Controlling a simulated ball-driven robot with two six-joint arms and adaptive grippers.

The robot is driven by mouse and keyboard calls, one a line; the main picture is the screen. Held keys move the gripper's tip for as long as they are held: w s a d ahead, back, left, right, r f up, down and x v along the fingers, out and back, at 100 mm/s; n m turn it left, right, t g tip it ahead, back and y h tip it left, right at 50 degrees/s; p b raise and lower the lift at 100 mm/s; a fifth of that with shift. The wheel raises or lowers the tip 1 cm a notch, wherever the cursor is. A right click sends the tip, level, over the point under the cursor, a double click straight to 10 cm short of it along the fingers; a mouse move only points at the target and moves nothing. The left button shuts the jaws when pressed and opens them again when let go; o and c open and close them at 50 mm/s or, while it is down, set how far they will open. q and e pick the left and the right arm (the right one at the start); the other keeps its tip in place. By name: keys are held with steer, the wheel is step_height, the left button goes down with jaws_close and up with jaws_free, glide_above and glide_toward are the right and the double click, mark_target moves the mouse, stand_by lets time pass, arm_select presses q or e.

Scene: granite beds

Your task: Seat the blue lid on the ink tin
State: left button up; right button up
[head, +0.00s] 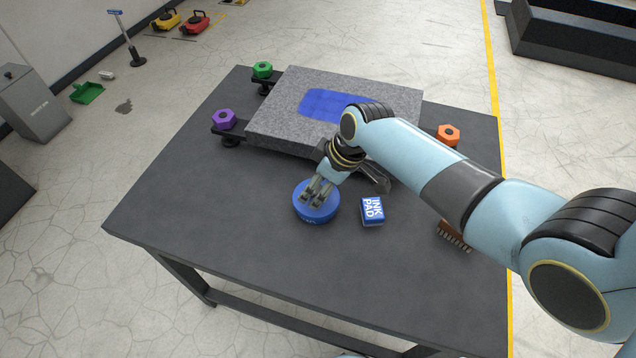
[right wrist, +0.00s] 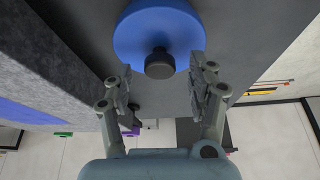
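The blue lid (head: 301,195) is round and shows at the table's front middle, under my right gripper (head: 317,198). A darker blue side with faint pale marking shows below its top; I cannot tell whether this is the ink tin or how the lid sits on it. In the right wrist view the blue lid (right wrist: 135,35) has a dark knob (right wrist: 159,62) in its centre. There my right gripper (right wrist: 162,72) is open, with one finger on each side of the knob and visible gaps. My left gripper is in neither view.
A blue ink pad box (head: 372,212) lies just right of the lid. A brown brush (head: 454,236) lies farther right. A granite slab (head: 275,115) with a blue patch stands behind, with purple (head: 224,119), green (head: 262,69) and orange (head: 448,134) knobs around it. The table's left front is clear.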

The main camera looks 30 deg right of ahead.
steer(key=v, duration=1.2)
stand_by(0.3)
